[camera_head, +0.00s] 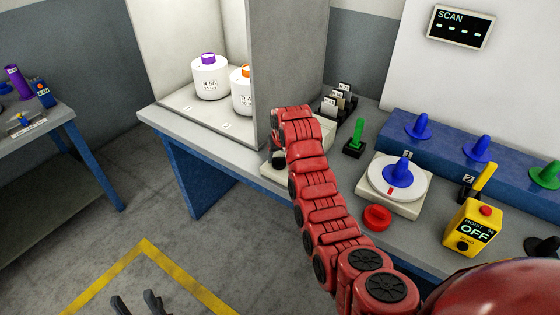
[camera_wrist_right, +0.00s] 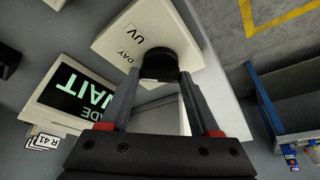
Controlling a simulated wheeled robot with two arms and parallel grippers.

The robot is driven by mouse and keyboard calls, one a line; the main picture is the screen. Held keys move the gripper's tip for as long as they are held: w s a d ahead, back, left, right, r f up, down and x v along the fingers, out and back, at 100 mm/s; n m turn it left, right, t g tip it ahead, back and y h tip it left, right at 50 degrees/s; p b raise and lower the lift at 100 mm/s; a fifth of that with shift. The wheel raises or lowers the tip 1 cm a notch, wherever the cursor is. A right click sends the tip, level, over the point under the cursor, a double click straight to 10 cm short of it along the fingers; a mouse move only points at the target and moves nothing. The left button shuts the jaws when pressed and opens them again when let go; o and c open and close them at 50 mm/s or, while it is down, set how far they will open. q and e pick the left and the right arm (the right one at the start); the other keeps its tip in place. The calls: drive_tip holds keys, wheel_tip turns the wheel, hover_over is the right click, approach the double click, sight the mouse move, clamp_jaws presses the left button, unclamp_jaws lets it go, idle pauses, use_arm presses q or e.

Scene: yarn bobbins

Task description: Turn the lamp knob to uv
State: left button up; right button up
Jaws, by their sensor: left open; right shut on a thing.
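The lamp knob (camera_wrist_right: 157,64) is black and round in the right wrist view, on a cream panel (camera_wrist_right: 112,22) printed DAY and UV. My right gripper (camera_wrist_right: 158,76) is shut on the knob, one finger on each side. Which label the knob points to cannot be told. In the head view my red right arm reaches to the light box (camera_head: 323,130) beside the grey booth and hides most of it. My left gripper (camera_head: 138,304) is open and empty over the floor at the bottom edge.
Two white bobbins, one purple-tipped (camera_head: 210,77), stand in the booth (camera_head: 290,60). A turntable (camera_head: 415,187) with a blue cone, a red button (camera_head: 377,217) and a yellow OFF box (camera_head: 472,225) stand to the right. A WAIT screen (camera_wrist_right: 85,92) is near the knob.

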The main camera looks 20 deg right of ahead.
drive_tip(key=m+b, duration=0.2)
drive_tip(key=m+h+b, duration=0.1)
drive_tip(key=m+b, duration=0.1)
drive_tip(key=b, duration=0.1)
drive_tip(key=m+g+h+b, duration=0.1)
drive_tip(key=m+b, duration=0.1)
drive_tip(key=m, duration=0.1)
drive_tip(key=shift+w+a+f, duration=0.1)
drive_tip(key=shift+a+f, duration=0.1)
drive_tip(key=shift+a, duration=0.05)
drive_tip(key=shift+r+m+g+h+b, duration=0.2)
drive_tip(key=shift+m+g+h+b, duration=0.3)
drive_tip(key=shift+m+b, duration=0.75)
drive_tip(key=o, duration=1.4)
drive_tip(key=shift+c, duration=0.2)
drive_tip(key=shift+r, duration=0.1)
